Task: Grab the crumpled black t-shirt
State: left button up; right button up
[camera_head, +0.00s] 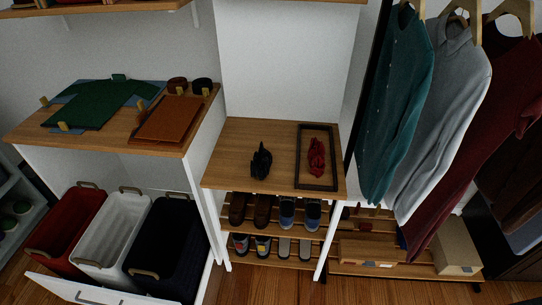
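The crumpled black t-shirt (261,161) is a small dark bunched heap. The black heap is apart from the frame. Neither of my grippers shows in this view.
Left is a higher wooden counter (112,134) with a spread green shirt (97,105) and a brown board (169,119). Below are red (65,230), white (115,230) and dark (165,250) bins. Shoes fill the shelves under the middle top. Hanging clothes (444,110) crowd the right.

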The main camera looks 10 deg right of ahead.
aim_at(260, 165)
jog(key=i+l, duration=0.15)
jog(key=l, duration=0.3)
jog(key=i+l+u, duration=0.1)
jog(key=l, duration=0.3)
jog(key=i+l, duration=0.15)
jog(key=l, duration=0.3)
jog(key=i+l+u, duration=0.1)
jog(key=l, duration=0.35)
